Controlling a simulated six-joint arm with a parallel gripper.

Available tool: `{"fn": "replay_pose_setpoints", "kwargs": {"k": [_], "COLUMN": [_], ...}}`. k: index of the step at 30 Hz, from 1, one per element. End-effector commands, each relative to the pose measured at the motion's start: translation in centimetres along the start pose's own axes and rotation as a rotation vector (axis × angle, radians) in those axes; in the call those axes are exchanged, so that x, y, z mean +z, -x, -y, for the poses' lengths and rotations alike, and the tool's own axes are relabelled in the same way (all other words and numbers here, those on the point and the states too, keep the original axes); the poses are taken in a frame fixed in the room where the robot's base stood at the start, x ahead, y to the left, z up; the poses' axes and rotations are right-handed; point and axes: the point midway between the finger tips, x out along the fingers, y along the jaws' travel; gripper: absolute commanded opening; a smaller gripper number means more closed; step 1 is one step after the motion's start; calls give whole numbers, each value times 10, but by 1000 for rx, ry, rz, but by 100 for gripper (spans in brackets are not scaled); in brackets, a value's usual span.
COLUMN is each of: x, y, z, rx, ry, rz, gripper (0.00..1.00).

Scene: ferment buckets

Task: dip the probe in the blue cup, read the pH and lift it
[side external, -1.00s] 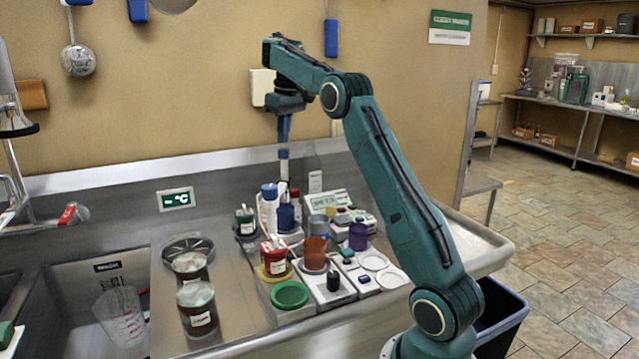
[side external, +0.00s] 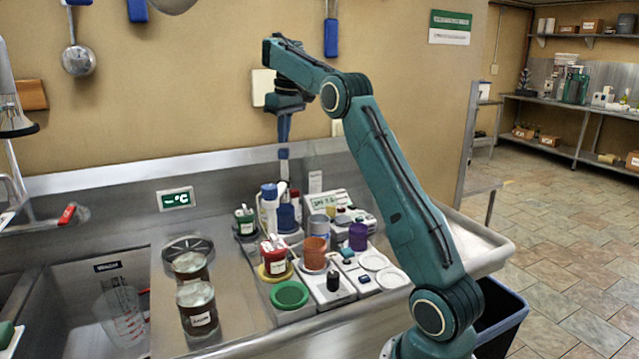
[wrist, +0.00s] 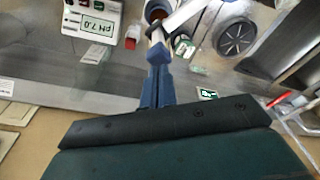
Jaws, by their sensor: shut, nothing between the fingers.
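My gripper (side external: 283,154) is shut and points straight down over the back of the counter. In the wrist view its blue fingers (wrist: 155,52) are together with nothing clear between them. The blue cup (side external: 287,218) stands at the back of the cluster, below my gripper and apart from it. I cannot make out the blue cup in the wrist view. I cannot tell the probe apart from the fingers and the pale upright parts below. A pH meter (side external: 327,203) stands right of the blue cup. Its display (wrist: 97,27) reads pH 7.0 in the wrist view.
An orange cup (side external: 315,253), a purple cup (side external: 358,237) and a red jar (side external: 273,257) stand near the blue cup. A white bottle (side external: 268,208) is close on its left. Two jars (side external: 198,308) stand at front left, beside a sink (side external: 70,300).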

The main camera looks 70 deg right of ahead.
Motion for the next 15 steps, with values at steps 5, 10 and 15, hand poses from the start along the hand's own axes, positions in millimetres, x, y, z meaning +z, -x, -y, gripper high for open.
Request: {"fn": "replay_pose_setpoints", "kwargs": {"k": [5, 10, 15], "x": [0, 0, 0], "y": [0, 0, 3], "z": [0, 0, -1], "rx": [0, 0, 0], "ry": [0, 0, 0], "rz": [0, 0, -1], "gripper": [0, 0, 0]}}
